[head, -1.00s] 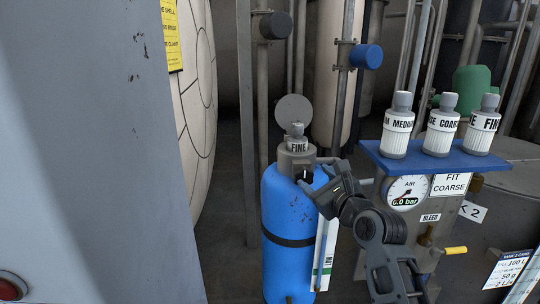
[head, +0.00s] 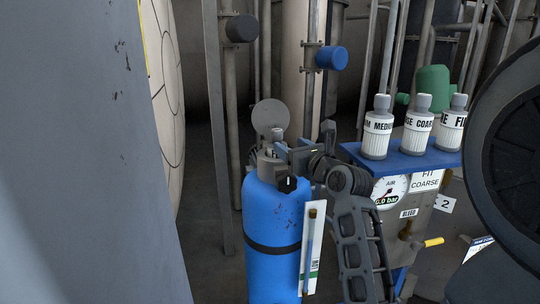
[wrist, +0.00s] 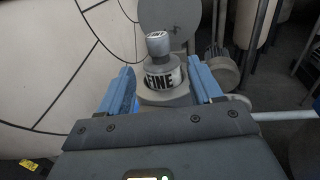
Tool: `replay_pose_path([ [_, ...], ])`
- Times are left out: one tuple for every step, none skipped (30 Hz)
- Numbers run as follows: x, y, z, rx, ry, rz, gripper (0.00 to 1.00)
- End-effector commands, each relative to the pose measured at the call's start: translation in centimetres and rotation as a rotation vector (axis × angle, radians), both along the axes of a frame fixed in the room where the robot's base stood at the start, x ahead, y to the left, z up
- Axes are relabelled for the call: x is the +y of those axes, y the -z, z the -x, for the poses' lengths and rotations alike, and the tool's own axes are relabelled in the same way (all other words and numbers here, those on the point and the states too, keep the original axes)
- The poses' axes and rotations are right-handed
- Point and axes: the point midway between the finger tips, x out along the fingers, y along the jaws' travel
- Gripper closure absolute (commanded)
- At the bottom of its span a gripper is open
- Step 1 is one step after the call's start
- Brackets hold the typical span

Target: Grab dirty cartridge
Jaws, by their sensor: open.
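The cartridge labelled FINE (wrist: 162,76) stands upright in the open top of the blue housing (head: 272,220). In the head view only its grey knob (head: 277,135) shows clearly, and my gripper hides much of the rest. My gripper (head: 291,156) is at the housing's top, on its right side. In the wrist view my gripper (wrist: 161,84) is open, with one blue finger on each side of the cartridge's lower part. I see no clear contact with the cartridge.
The round grey lid (head: 270,116) stands open behind the cartridge. A blue shelf (head: 408,161) to the right carries three white cartridges (head: 419,128). A gauge (head: 389,190) is below it. A grey wall panel (head: 85,160) fills the left.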

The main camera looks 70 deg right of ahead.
Motion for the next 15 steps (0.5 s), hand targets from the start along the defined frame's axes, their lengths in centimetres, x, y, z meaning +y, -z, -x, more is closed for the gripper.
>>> replay_pose_path([
  [-0.3, -0.2, 0.0, -0.007, 0.002, -0.005, 0.35],
  [-0.5, -0.2, -0.1, -0.010, 0.002, -0.008, 0.35],
  [-0.8, -0.2, -0.3, -0.012, 0.002, -0.009, 0.35],
  [-1.0, -0.2, -0.5, -0.012, 0.002, -0.009, 0.35],
  [-1.2, -0.2, -0.7, -0.012, 0.002, -0.009, 0.35],
  [-1.5, -0.2, -1.0, -0.012, 0.003, -0.008, 0.35],
  [-1.8, -0.3, -1.2, -0.012, 0.003, -0.008, 0.35],
  [-2.0, -0.2, -1.5, -0.011, 0.002, -0.007, 0.35],
  [-2.2, -0.2, -1.7, -0.010, 0.002, -0.008, 0.35],
  [-2.4, -0.1, -1.9, -0.010, 0.002, -0.009, 0.35],
  [-2.6, -0.1, -2.1, -0.010, 0.002, -0.009, 0.35],
  [-2.9, -0.1, -2.5, -0.010, 0.002, -0.008, 0.35],
  [-3.2, 0.0, -2.8, -0.010, 0.001, -0.008, 0.35],
  [-3.5, 0.0, -3.2, -0.010, 0.001, -0.008, 0.35],
  [-3.9, 0.1, -3.6, -0.009, 0.002, -0.010, 0.35],
])
